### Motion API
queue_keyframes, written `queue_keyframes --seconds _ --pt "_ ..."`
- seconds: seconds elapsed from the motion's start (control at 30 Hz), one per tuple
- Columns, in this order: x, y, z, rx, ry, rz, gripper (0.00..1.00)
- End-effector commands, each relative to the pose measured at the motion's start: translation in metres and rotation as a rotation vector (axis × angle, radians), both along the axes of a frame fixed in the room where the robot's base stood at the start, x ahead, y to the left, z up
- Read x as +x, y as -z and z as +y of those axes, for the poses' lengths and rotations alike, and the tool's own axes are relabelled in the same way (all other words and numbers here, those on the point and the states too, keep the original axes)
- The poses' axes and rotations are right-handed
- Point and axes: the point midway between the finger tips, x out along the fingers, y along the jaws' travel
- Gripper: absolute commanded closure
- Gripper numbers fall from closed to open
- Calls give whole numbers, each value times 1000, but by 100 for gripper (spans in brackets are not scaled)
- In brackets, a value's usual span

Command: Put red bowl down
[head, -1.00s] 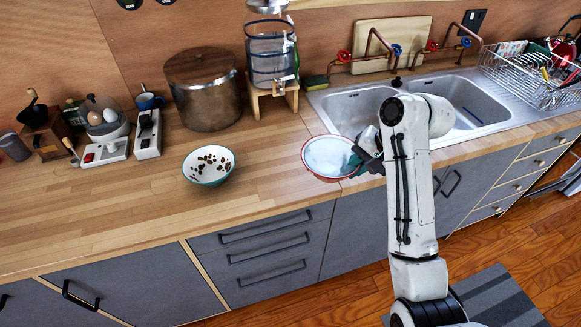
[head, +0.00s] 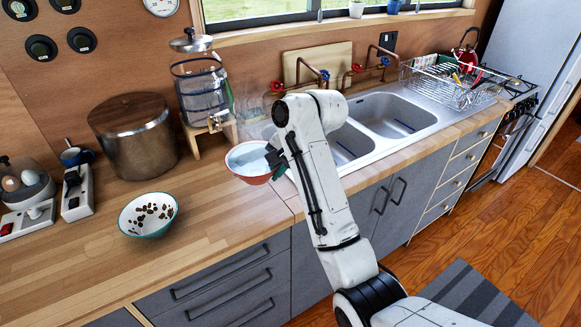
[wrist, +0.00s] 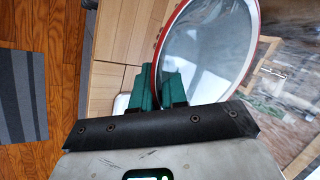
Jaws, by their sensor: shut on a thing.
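The red bowl (head: 254,167) has a red outside and a pale inside. My gripper (head: 277,162) is shut on its right side in the head view. In the wrist view the bowl (wrist: 210,50) shows its red rim beside the green fingers of my gripper (wrist: 155,85). The bowl is near the counter's front edge, left of the sink; I cannot tell whether its underside touches the counter. Part of its right rim is hidden by the gripper.
The wooden counter (head: 90,245) has free room at the front left. A teal-rimmed bowl with brown bits (head: 147,213) sits to the left. Behind stand a large pot (head: 135,138) and a glass dispenser (head: 203,90). The sink (head: 390,115) lies to the right.

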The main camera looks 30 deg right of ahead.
Motion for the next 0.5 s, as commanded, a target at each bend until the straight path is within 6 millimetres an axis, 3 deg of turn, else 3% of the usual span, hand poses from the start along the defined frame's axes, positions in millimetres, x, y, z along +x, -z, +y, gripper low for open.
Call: queue_keyframes --seconds 0.1,0.5 --pt "17 5 14 -1 -3 -4 100" --pt "46 53 37 0 -1 -5 100"
